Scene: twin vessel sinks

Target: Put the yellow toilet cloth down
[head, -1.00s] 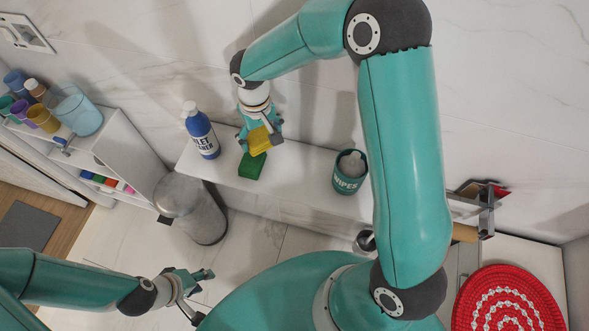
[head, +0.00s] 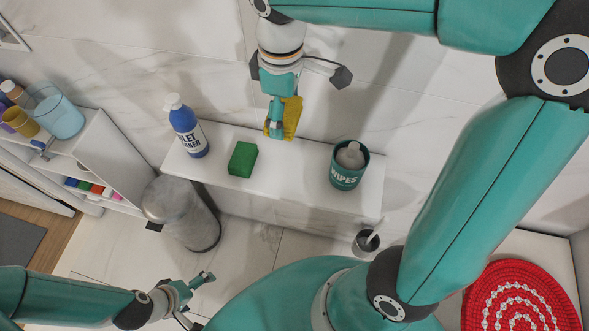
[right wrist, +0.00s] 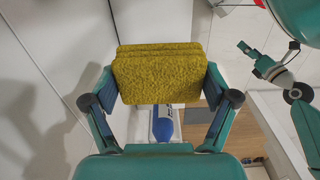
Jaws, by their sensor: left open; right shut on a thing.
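The yellow toilet cloth (head: 292,117) is folded and held in my right gripper (head: 283,128), above the white shelf (head: 300,148). In the right wrist view the cloth (right wrist: 158,75) fills the space between the two fingers, which are shut on it. In the head view the cloth is to the right of the green sponge-like block (head: 243,159); it appears clear of the block. My left gripper (head: 197,290) is open and empty at the lower left, over the floor.
A blue toilet cleaner bottle (head: 187,128) stands at the shelf's left end, and a teal wipes tub (head: 348,166) stands at its right. Shelf between block and tub is free. A metal bin (head: 182,214) stands below left. A red round mat (head: 520,300) is at lower right.

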